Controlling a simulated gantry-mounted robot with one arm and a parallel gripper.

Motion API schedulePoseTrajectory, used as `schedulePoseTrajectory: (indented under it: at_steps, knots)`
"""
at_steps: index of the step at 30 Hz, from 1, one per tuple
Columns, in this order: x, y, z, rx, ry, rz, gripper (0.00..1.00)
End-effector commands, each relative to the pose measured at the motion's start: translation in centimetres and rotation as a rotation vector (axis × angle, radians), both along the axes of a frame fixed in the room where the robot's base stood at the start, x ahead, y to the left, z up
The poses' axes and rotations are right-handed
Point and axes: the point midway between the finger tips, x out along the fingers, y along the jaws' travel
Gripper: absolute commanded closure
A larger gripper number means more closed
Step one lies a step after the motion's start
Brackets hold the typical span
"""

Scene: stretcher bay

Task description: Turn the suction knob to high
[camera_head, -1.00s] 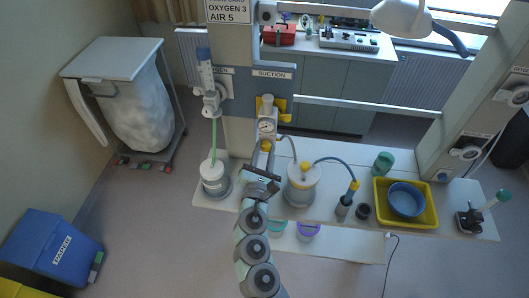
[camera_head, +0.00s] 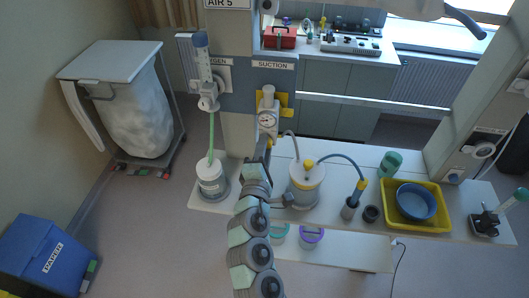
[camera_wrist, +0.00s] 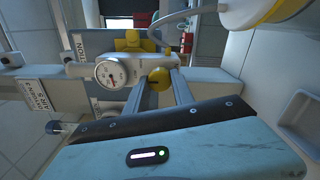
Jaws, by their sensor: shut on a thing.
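The suction regulator with its round white gauge (camera_head: 266,119) hangs on the column under the SUCTION label (camera_head: 273,65). In the wrist view the gauge (camera_wrist: 112,73) is close, left of the yellow suction knob (camera_wrist: 157,79). My gripper's two fingers (camera_wrist: 157,92) reach up to the knob, one on each side, and are shut on it. In the head view my gripper (camera_head: 265,142) is at the regulator's lower end and hides the knob. I cannot read the knob's setting.
A lidded suction jar (camera_head: 306,185) with a hose stands just right of my arm. A white-lidded bottle (camera_head: 211,180) with a green tube is on the left. A yellow tray (camera_head: 440,222) with a blue bowl (camera_head: 416,202) is at the shelf's right.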

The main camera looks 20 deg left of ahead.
Motion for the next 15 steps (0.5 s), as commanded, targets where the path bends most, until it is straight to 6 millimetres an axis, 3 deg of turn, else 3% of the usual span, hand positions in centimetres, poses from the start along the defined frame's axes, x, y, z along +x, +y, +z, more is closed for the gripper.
schedulePoseTrajectory:
  at_steps: [15]
  knots:
    - [0.04,-0.03,-0.15,0.482,0.111,0.001,1.00]
